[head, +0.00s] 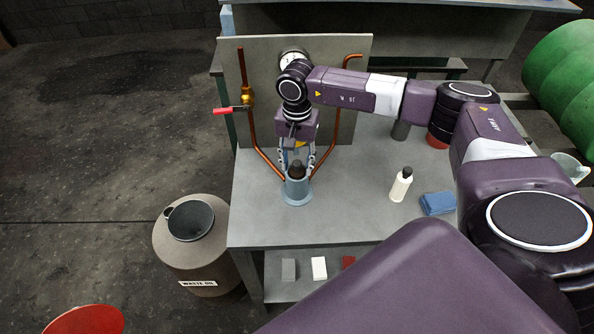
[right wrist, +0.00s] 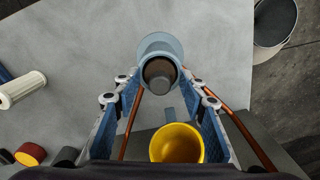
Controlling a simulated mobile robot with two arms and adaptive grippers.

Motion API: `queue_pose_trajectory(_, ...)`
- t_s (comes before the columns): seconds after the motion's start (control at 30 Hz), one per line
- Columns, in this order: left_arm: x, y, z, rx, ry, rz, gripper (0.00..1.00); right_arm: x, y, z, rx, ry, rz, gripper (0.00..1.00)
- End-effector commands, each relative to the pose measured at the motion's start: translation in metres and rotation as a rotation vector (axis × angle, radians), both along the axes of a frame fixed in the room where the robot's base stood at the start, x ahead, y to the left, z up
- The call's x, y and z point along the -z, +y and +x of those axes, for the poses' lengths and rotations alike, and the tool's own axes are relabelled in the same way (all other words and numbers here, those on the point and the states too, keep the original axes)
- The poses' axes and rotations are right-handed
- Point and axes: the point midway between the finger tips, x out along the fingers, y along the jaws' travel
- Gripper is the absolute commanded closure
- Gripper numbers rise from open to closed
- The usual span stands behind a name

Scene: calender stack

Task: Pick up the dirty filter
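The dirty filter, a dark brown cylinder (head: 297,168), stands in a blue-grey cup (head: 297,190) on the grey workbench. In the right wrist view the filter (right wrist: 160,75) shows its dark round end, inside or just above the cup (right wrist: 160,46). My right gripper (head: 298,158) comes down over it. Its two fingers are spread, one on each side of the filter; in the right wrist view the gripper (right wrist: 161,88) appears open, with gaps beside the filter. A pale cylinder with a dark top (head: 400,185) stands to the right. My left gripper is not in view.
An upright panel with copper pipes (head: 250,130), a red-handled valve (head: 232,110) and a gauge (head: 293,59) stands behind. A yellow cup-shaped part (right wrist: 177,144) is close to the gripper. A blue block (head: 437,203) lies at right. A waste oil drum (head: 197,255) with funnel stands left.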

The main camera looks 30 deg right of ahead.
Motion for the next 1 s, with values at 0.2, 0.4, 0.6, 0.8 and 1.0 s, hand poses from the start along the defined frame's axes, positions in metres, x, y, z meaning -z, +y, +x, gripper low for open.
queue_pose_trajectory(0.2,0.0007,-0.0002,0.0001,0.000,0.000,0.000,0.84,0.0004,0.0000,0.0001,0.000,0.000,0.000,0.68)
queue_pose_trajectory(0.4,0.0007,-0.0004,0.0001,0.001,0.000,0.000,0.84,0.0001,0.0000,0.0001,0.001,0.000,0.000,0.90)
queue_pose_trajectory(0.6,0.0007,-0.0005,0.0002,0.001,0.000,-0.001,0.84,-0.0001,-0.0002,0.0001,0.001,0.000,0.000,1.00)
queue_pose_trajectory(0.8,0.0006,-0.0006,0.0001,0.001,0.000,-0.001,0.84,-0.0005,0.0000,0.0004,0.001,-0.001,0.000,1.00)
queue_pose_trajectory(1.0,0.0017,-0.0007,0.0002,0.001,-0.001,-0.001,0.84,-0.0020,-0.0001,0.0006,0.001,-0.001,0.000,1.00)
